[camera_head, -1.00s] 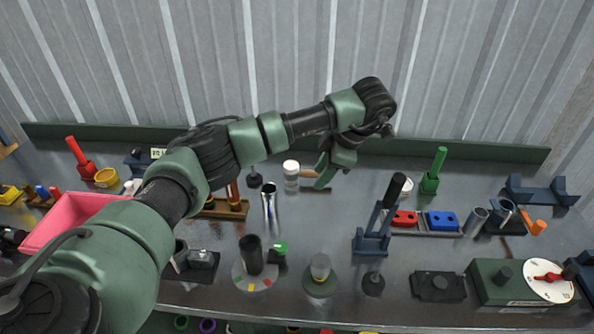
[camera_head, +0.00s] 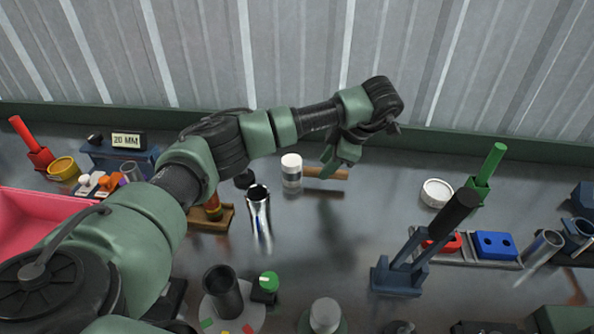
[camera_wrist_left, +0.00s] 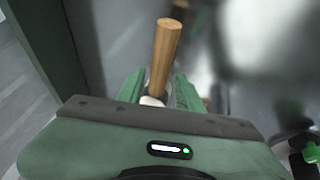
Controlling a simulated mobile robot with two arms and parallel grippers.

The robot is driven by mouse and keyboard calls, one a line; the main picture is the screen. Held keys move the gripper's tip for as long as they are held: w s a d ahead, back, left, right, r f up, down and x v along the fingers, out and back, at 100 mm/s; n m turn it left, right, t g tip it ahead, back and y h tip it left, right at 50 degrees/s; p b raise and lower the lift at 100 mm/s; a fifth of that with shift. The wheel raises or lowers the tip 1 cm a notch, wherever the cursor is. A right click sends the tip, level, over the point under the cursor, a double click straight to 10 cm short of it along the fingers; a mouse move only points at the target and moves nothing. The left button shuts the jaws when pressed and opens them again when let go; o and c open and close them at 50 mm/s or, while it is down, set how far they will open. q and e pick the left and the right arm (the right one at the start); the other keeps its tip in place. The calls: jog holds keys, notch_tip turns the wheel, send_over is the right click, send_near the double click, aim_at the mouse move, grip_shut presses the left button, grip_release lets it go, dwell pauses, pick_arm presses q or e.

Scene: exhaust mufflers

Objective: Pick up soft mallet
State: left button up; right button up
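The soft mallet has a white head (camera_head: 291,168) and a wooden handle (camera_head: 330,173) that points right. It lies at the back middle of the bench in the head view. My left gripper (camera_head: 329,162) is over the handle, just right of the head, and hides part of it. In the left wrist view the handle (camera_wrist_left: 165,55) shows between the two green fingers, with a bit of white at its lower end. The fingers (camera_wrist_left: 158,90) are apart. Whether they touch the handle I cannot tell. My right gripper is not in view.
A shiny metal tube (camera_head: 259,208) stands left of and nearer than the mallet. A dark blue stand with a black handle (camera_head: 404,262) is at the right front. A white round dish (camera_head: 436,193) lies to the right. The green back rail (camera_head: 470,145) runs behind.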

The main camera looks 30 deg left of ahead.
aim_at(317, 173)
pick_arm(q)
jog(key=p+x, duration=0.1)
jog(key=x, duration=0.1)
jog(key=shift+a+f, duration=0.15)
jog(key=shift+f, duration=0.2)
jog(key=shift+x, duration=0.9)
jog(key=shift+w+f, duration=0.1)
jog(key=shift+f, duration=0.1)
grip_shut()
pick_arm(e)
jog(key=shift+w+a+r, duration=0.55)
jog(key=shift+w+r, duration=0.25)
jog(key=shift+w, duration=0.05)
pick_arm(q)
jog(key=shift+r, duration=0.15)
